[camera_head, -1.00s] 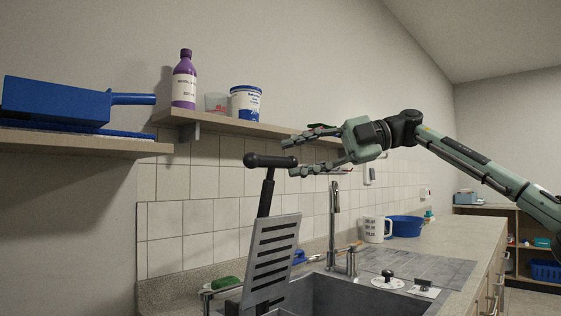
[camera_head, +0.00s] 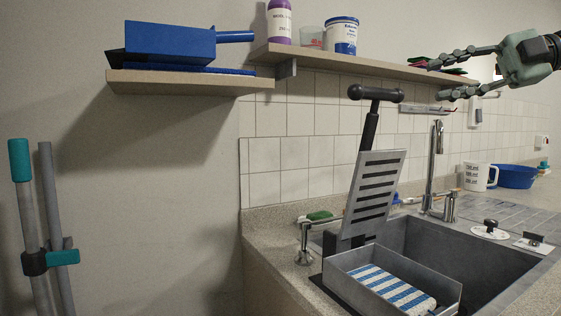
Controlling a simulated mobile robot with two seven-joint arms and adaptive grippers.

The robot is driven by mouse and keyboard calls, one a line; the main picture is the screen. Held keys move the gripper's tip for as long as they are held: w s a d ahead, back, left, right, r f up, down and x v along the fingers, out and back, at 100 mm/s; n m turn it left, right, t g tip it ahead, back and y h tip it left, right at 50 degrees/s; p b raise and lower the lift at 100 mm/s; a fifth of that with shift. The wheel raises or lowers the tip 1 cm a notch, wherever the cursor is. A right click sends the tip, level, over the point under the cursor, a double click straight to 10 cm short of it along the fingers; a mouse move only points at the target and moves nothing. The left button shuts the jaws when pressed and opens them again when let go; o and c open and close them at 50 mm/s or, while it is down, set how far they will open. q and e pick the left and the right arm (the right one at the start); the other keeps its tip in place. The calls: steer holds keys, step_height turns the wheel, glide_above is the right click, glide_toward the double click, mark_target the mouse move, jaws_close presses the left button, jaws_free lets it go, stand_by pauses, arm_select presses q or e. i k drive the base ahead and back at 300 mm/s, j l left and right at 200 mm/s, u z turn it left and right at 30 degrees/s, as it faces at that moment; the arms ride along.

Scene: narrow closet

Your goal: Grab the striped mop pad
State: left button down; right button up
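The striped mop pad (camera_head: 394,289), blue and white, lies inside a grey box-like tray (camera_head: 352,290) at the near left of the sink. A slotted grey plate (camera_head: 371,195) with a dark T-handle (camera_head: 375,94) stands tilted above the tray's back. My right gripper (camera_head: 437,79) comes in from the upper right. Its two fingers are spread apart with nothing between them, near the shelf edge and well above the sink. My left gripper is out of view.
A wooden shelf (camera_head: 365,64) holds a purple bottle (camera_head: 280,22) and a white tub (camera_head: 342,36). A blue dustpan (camera_head: 165,42) sits on a lower left shelf. The tap (camera_head: 433,170) rises behind the sink basin (camera_head: 450,250). Poles (camera_head: 32,225) lean at left.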

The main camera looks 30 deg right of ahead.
mark_target(413, 300)
steer(key=k, duration=1.5)
